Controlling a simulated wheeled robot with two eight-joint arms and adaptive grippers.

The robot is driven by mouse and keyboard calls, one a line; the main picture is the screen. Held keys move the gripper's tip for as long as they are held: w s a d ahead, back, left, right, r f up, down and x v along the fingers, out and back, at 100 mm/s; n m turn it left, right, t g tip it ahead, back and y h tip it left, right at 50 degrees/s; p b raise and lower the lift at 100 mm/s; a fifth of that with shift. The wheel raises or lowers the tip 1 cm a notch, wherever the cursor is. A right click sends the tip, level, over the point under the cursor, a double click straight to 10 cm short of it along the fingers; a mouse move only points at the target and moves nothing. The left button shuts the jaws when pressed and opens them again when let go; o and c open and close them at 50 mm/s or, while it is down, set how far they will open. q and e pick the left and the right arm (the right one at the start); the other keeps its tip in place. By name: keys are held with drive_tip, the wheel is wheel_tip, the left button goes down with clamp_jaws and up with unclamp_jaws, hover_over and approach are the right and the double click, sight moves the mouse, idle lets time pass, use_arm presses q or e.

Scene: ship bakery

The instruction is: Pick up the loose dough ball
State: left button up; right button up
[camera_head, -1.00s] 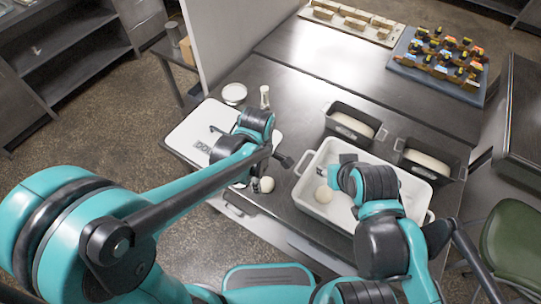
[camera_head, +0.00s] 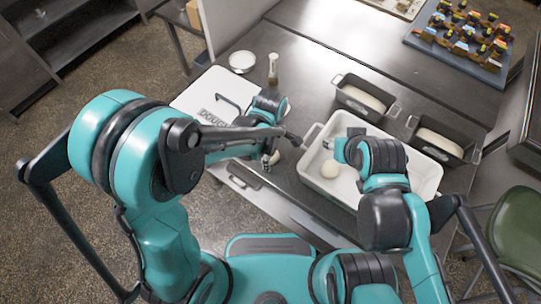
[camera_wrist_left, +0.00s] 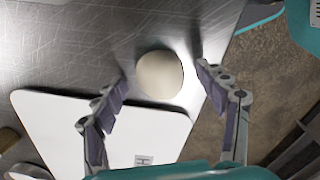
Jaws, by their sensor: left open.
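The loose dough ball (camera_head: 273,157) is pale and round. It lies on the metal table near the front edge, right of the white lid-like board marked DOUGH (camera_head: 203,92). In the left wrist view the dough ball (camera_wrist_left: 160,75) shows between the two spread fingers of my left gripper (camera_wrist_left: 160,80), with a gap on each side. My left gripper (camera_head: 280,149) is open and empty, over the ball in the head view. My right gripper (camera_head: 335,148) is over the white tub at the right; its fingers are too hidden to tell their state.
The white tub (camera_head: 311,137) holds another dough ball (camera_head: 330,168). Two dark loaf tins (camera_head: 343,98) (camera_head: 412,124) with dough stand behind it. A round white dish (camera_head: 242,61) and a small shaker (camera_head: 273,68) stand at the back left. The table's front edge is close to the loose ball.

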use_arm(q)
drive_tip(key=c, duration=1.3)
drive_tip(key=shift+r, duration=0.15)
